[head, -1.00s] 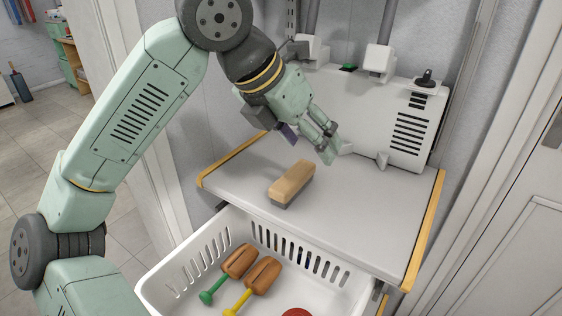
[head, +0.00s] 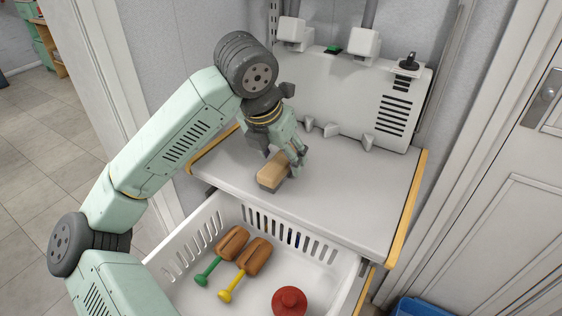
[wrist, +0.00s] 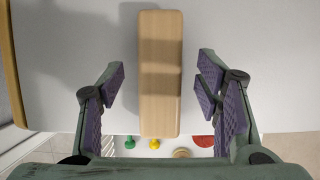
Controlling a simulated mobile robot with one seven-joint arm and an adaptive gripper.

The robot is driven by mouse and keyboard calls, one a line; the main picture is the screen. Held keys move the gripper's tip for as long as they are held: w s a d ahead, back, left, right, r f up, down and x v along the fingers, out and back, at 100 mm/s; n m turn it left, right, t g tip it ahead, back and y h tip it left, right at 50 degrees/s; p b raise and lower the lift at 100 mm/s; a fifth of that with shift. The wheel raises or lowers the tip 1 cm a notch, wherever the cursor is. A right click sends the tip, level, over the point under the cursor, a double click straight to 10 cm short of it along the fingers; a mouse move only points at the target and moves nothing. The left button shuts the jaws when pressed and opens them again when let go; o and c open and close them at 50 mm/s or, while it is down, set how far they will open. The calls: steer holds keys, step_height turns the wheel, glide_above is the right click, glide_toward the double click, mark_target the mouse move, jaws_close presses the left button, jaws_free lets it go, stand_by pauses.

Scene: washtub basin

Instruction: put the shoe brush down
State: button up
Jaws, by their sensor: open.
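The shoe brush (head: 270,173) has a pale wooden back and a darker underside. It lies on the light grey shelf top (head: 345,195), near the front edge. My gripper (head: 284,160) is over its far end in the head view. In the wrist view the brush (wrist: 160,75) runs lengthwise between the open fingers (wrist: 160,95), with a gap on both sides. The purple finger pads do not touch it. The gripper hides part of the brush's far end in the head view.
A white basket (head: 330,262) below the shelf front holds two wooden shoe trees (head: 256,256) with green and yellow knobs, and a red round thing (head: 289,302). A white machine (head: 350,95) stands at the back. The right part of the shelf is clear.

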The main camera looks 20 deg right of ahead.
steer(key=shift+w+f, duration=0.1)
steer(key=shift+f, duration=0.15)
steer(key=shift+f+b, duration=0.25)
steer(key=shift+b, duration=0.35)
stand_by(0.3)
steer(key=shift+c, duration=0.5)
jaws_close()
stand_by(0.4)
steer(key=shift+r, duration=0.15)
